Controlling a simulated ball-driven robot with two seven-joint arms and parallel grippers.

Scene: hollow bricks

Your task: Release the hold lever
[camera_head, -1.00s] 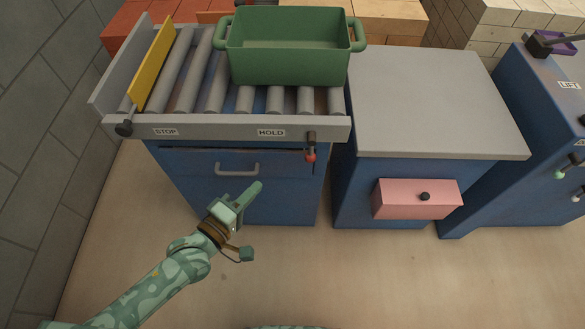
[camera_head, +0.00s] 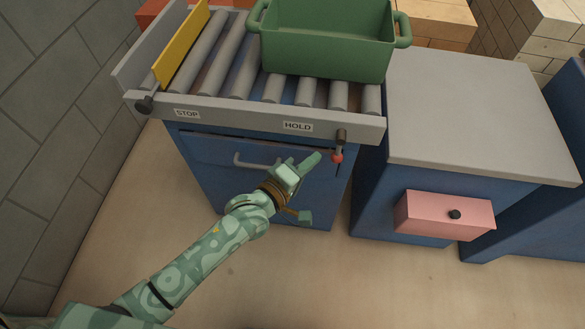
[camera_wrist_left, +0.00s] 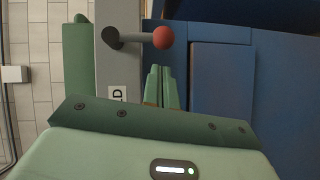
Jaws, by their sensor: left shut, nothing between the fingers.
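The hold lever (camera_head: 338,150) is a dark pivot with a short rod ending in a red ball. It hangs down at the right end of the conveyor's front rail, right of the HOLD label (camera_head: 298,126). It also shows in the left wrist view (camera_wrist_left: 162,38), with its red ball just beyond the fingertips. My left gripper (camera_head: 317,157) is shut and empty, its tips just left of the red ball. In the left wrist view my left gripper (camera_wrist_left: 160,70) has its fingers together. My right gripper is not in view.
A green crate (camera_head: 328,48) sits on the rollers. A yellow stop plate (camera_head: 182,45) stands at the left end. A drawer handle (camera_head: 255,162) is below the rail. A grey-topped cabinet (camera_head: 480,120) with a pink drawer (camera_head: 445,216) stands to the right.

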